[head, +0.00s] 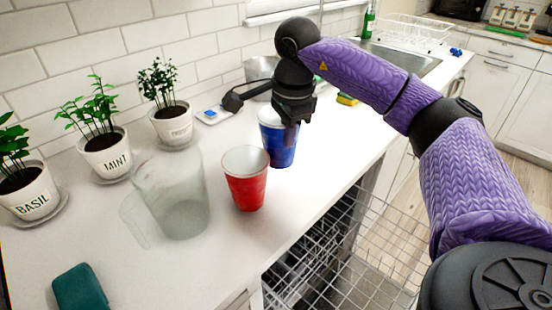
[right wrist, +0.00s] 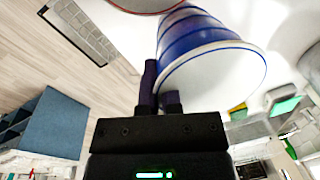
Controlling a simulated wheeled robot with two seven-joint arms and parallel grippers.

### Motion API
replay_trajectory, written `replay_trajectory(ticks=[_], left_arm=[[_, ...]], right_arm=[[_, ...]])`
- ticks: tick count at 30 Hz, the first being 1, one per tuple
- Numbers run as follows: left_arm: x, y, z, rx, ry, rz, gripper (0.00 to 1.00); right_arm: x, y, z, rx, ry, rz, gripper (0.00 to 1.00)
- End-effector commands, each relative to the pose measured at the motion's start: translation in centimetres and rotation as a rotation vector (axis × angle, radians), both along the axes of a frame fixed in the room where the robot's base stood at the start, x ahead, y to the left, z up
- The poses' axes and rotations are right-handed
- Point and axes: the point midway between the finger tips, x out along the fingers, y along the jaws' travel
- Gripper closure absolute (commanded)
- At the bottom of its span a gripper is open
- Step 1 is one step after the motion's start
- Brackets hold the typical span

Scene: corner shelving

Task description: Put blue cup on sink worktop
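The blue cup (head: 281,146), with a white inside and white rim, stands upright on the white worktop (head: 340,140), just behind the red cup. My right gripper (head: 291,122) is above it, reaching down at its rim. In the right wrist view, the blue cup (right wrist: 195,35) is close up. The fingers of my right gripper (right wrist: 160,92) are close together at its rim, and the rim hides part of one finger. They look shut on the cup's edge. The sink (head: 395,58) is at the back right. My left gripper is not in view.
The red cup (head: 246,182) and a clear pitcher (head: 180,205) stand left of the blue cup. Potted herbs (head: 103,150) line the wall. A dish rack (head: 410,30) and green bottle (head: 369,20) are by the sink. An open dishwasher rack (head: 375,245) is below the worktop.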

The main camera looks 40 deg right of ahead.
Motion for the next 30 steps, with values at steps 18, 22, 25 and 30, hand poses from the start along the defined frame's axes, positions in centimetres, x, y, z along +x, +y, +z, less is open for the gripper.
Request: replay_trajectory(ticks=[18,22,25,30], left_arm=[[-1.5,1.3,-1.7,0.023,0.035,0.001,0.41],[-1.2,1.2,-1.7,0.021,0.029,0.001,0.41],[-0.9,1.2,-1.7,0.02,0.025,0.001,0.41],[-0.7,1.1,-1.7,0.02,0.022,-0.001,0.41]], right_arm=[[0.0,0.0,-5.4,0.0,0.0,0.001,0.93],[0.0,0.0,-5.3,0.0,0.0,0.001,0.66],[0.0,0.0,-5.3,0.0,0.0,0.001,0.61],[0.0,0.0,-5.2,0.0,0.0,0.001,0.61]])
